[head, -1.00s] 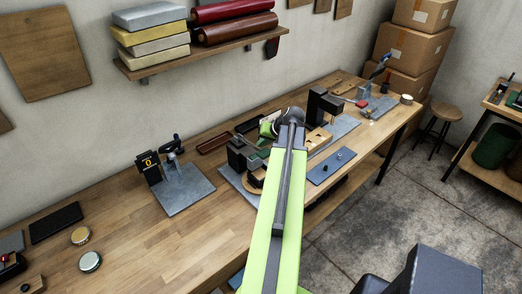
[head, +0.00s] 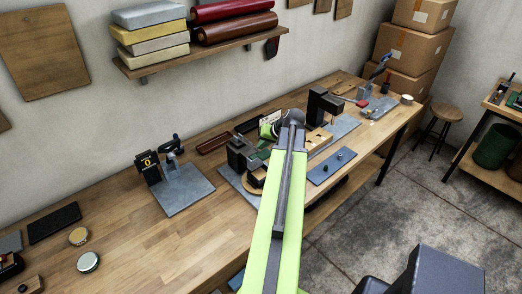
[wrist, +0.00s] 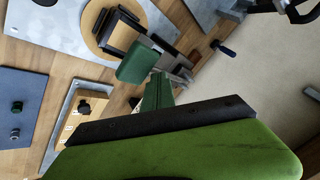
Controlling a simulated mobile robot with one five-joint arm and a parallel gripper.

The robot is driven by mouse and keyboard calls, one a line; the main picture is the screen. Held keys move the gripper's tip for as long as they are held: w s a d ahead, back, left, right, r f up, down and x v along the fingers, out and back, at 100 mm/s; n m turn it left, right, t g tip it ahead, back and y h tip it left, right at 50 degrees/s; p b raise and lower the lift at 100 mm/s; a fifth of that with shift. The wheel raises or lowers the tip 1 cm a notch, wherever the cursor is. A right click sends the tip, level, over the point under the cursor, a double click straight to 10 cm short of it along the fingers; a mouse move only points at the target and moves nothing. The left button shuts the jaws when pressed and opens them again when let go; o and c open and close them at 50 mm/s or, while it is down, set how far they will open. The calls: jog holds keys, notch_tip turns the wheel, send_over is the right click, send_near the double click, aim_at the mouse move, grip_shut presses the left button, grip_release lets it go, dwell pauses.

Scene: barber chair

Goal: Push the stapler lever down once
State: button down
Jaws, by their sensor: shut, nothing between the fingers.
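The stapler (head: 240,153) is a dark grey block-like device on the bench, left of my arm's end in the head view. A dark green block (wrist: 136,65), which looks like its lever pad, sits beside a black frame in the wrist view, over a round wooden disc (wrist: 98,28). My gripper (wrist: 160,80) is shut and empty, with its dark green fingers together. Their tips appear close to the green block; I cannot tell whether they touch. In the head view my arm hides the fingers and part of the stapler.
A blue plate with two knobs (head: 331,166) and a wooden block (head: 318,138) lie right of my arm. A black press (head: 322,103) stands behind. Another tool on a grey plate (head: 184,192) stands left. The bench between that plate and the front edge is clear.

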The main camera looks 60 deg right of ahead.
jog(key=shift+s+f+b, duration=0.15)
jog(key=shift+f+b, duration=0.8)
jog(key=shift+f, duration=0.05)
dwell(0.7)
jog(key=shift+r, duration=0.1)
dwell(0.4)
jog(key=shift+w+r+p, duration=0.15)
jog(key=shift+r+p, duration=0.8)
jog(key=shift+p, duration=0.05)
jog(key=shift+w+r+p, duration=0.15)
jog(key=shift+r+p, duration=0.75)
jog(key=shift+p, duration=0.1)
jog(key=r+p, duration=0.5)
jog(key=shift+w+d, duration=0.2)
jog(key=shift+w, duration=0.2)
